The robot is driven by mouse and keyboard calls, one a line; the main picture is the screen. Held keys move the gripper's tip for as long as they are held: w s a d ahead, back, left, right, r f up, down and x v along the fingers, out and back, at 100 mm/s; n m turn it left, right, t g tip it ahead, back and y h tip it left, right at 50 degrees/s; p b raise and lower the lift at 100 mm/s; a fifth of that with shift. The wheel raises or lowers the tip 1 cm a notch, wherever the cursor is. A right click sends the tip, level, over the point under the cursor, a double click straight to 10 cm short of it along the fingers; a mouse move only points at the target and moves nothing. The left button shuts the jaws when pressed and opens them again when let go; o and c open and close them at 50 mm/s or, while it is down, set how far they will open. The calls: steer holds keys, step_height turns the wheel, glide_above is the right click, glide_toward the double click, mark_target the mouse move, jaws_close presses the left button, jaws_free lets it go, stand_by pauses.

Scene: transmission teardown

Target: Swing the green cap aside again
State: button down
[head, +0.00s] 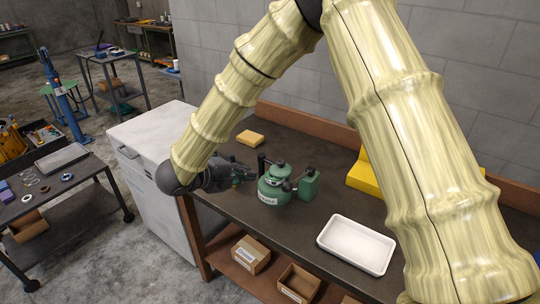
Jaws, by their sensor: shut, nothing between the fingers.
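A green machine (273,188) with a pale label on its front stands on the dark workbench (345,205). Its rounded green top (279,169) looks like the cap, but at this size I cannot tell whether it is seated or swung. A green block (309,184) stands at its right, with a dark knob between them. My gripper (249,176) is at the left of the machine, close to its side. It is shut with nothing held. I cannot tell whether it touches the machine; the fingertips are small and dark.
A white tray (356,245) lies front right on the bench. A yellow sponge-like block (250,137) lies behind the machine, and a yellow stepped thing (364,176) is partly behind my arm. Cardboard boxes (251,254) sit on the shelf below.

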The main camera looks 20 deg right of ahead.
steer(key=w, duration=0.1)
steer(key=p, duration=0.7)
glide_toward(283, 165)
steer(key=x, duration=0.6)
steer(key=shift+s, duration=0.1)
steer(key=shift+f+b, duration=0.1)
steer(key=shift+b, duration=0.35)
steer(key=shift+n+t, duration=0.3)
steer(key=shift+d+b, duration=0.3)
steer(key=shift+y, duration=0.3)
